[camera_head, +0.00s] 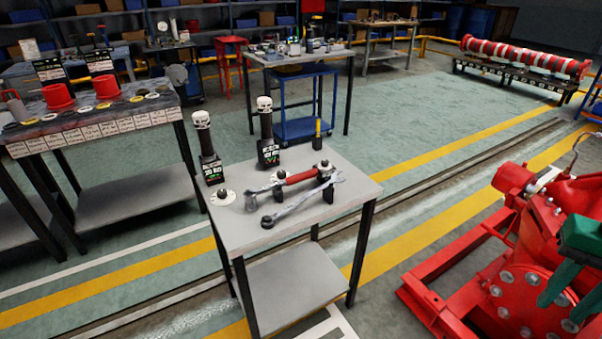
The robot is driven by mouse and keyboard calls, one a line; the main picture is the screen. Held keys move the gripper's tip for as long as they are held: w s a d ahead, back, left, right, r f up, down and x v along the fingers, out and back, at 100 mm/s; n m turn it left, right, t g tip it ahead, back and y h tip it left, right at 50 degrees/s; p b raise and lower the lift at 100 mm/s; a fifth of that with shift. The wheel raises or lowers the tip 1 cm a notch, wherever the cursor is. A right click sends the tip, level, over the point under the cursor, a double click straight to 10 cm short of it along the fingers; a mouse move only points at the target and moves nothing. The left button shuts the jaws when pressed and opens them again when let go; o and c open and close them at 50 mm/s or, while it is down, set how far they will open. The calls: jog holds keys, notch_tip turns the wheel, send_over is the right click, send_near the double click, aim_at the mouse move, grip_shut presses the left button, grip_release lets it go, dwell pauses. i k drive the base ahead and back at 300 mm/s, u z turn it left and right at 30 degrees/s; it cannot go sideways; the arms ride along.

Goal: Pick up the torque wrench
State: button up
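A long tool with a red grip (300,177), which looks like the torque wrench, lies slantwise on the small grey table (235,234) in the middle of the view. It rests on small dark supports. A plain grey wrench (297,204) lies in front of it, nearly parallel and close to it. A green two-fingered part at the right edge appears to be my gripper (560,308). Its fingers are spread with nothing seen between them. It is well to the right of the table, in front of the red machine, and partly cut off by the picture edge.
Two dark stands with white tops (203,121) and a yellow-handled screwdriver (318,133) stand on the table's back part. The red pumpset (545,235) fills the lower right. A bench with red buckets (58,97) stands at left. Floor between table and pumpset is clear.

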aim_at(250, 194)
jog(key=i, duration=1.4)
jog(key=u, duration=0.1)
